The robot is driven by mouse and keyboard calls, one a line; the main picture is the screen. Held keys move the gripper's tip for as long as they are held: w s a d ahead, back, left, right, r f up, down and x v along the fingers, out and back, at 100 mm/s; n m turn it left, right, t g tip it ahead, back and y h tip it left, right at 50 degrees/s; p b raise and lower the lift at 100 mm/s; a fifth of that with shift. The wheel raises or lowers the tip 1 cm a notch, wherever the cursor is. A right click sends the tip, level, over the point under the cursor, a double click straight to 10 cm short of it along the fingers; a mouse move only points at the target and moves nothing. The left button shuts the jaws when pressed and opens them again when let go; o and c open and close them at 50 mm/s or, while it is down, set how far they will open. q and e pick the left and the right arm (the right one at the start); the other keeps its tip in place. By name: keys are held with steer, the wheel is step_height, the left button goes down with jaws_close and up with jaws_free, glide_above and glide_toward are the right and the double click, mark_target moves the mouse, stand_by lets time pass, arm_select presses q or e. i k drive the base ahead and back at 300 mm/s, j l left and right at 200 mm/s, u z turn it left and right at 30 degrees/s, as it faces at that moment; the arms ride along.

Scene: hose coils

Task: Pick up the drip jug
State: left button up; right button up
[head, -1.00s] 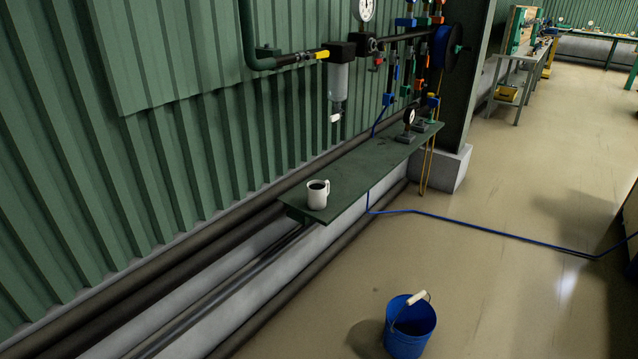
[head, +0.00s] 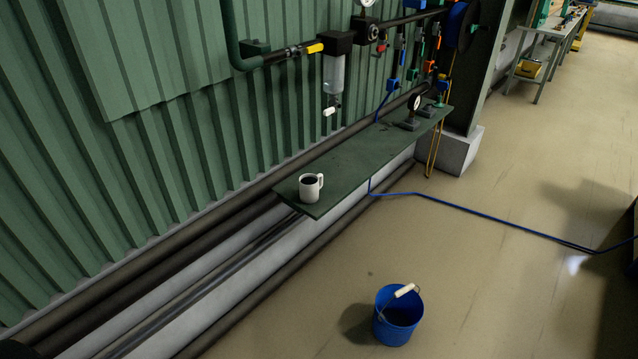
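A small white jug (head: 308,192) with a handle on its right side stands upright at the near end of a narrow dark green shelf (head: 345,170) along the wall. It looks dark inside; I cannot tell whether that is liquid or shadow. It is the only jug-like thing on the shelf. Neither of my grippers shows in the head view, and nothing is touching the jug.
A blue bucket (head: 398,318) with a white grip stands on the floor in front of the shelf. A blue hose (head: 480,209) runs across the floor. A clear filter bowl (head: 334,76) hangs above the shelf. Dark pipes run low along the wall. Floor around the bucket is clear.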

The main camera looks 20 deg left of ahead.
mark_target(313, 186)
steer(key=i+l+u, duration=0.2)
steer(key=i+l, duration=0.55)
